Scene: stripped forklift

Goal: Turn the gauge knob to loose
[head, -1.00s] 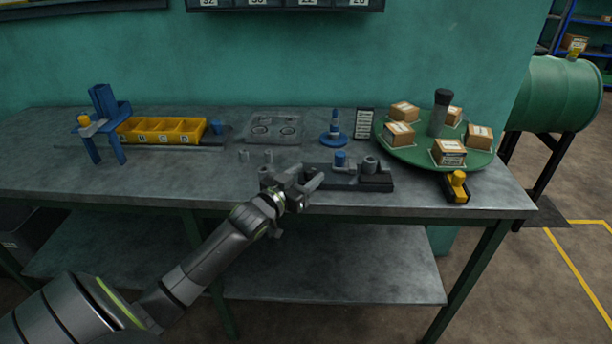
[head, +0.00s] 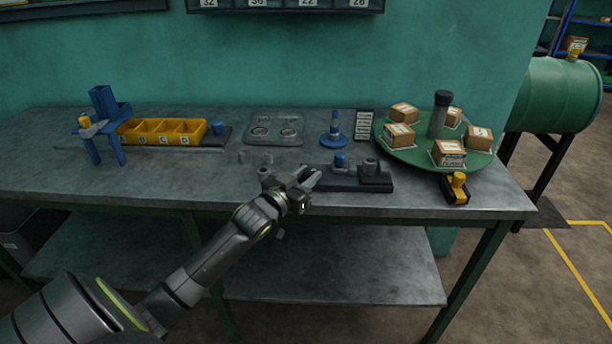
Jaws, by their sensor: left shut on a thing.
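A dark gauge fixture (head: 345,182) lies near the front edge of the bench, right of centre in the head view. My left gripper (head: 309,179) is at the fixture's left end, shut on a small part there that I take for the gauge knob. The jaws hide this knob, so its setting cannot be read. My right gripper is out of view.
A green turntable (head: 405,155) with several boxes stands right, a yellow-and-black block (head: 456,188) in front of it. The bench front left is clear.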

